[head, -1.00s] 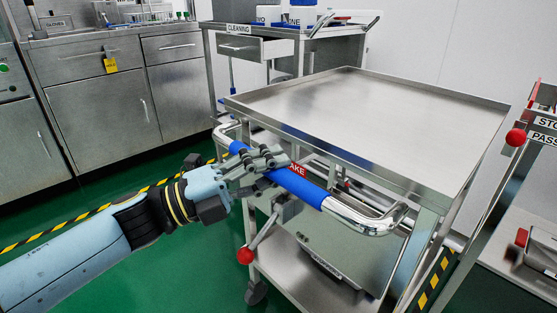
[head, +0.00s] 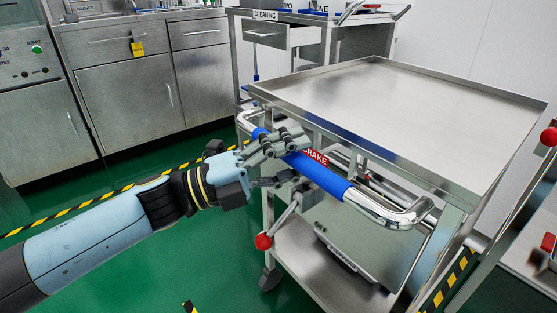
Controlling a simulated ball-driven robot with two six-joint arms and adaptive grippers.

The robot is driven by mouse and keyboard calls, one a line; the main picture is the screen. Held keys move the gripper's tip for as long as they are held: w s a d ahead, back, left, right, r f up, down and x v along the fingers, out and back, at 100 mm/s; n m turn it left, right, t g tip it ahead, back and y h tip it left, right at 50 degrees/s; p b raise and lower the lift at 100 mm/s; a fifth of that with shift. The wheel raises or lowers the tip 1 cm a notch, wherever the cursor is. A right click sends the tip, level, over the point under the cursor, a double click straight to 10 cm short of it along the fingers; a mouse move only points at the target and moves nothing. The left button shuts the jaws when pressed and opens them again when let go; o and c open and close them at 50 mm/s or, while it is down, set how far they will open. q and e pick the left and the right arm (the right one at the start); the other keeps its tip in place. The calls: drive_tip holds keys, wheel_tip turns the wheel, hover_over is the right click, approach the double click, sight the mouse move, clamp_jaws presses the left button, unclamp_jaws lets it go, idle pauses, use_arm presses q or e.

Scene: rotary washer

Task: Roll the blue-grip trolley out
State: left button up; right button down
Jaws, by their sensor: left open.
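The trolley is a steel cart with a flat, empty top tray (head: 420,100) and a lower shelf. Its chrome push handle (head: 385,210) carries a blue grip (head: 325,176) facing me. My left gripper (head: 296,160) is open at the left part of the blue grip, one finger above the bar and one below. I cannot tell whether the fingers touch it. A red brake label (head: 315,157) shows just behind the grip. A lever with a red ball knob (head: 263,241) hangs below the handle, angled down to the left. My right gripper is out of view.
A cleaning cart (head: 290,30) stands close behind the trolley. Steel cabinets (head: 130,105) line the left wall. Another frame with a red knob (head: 549,136) stands close on the right. Green floor (head: 190,265) is open at front left, crossed by black-yellow tape.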

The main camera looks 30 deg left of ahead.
use_arm(q)
drive_tip(key=v, duration=1.2)
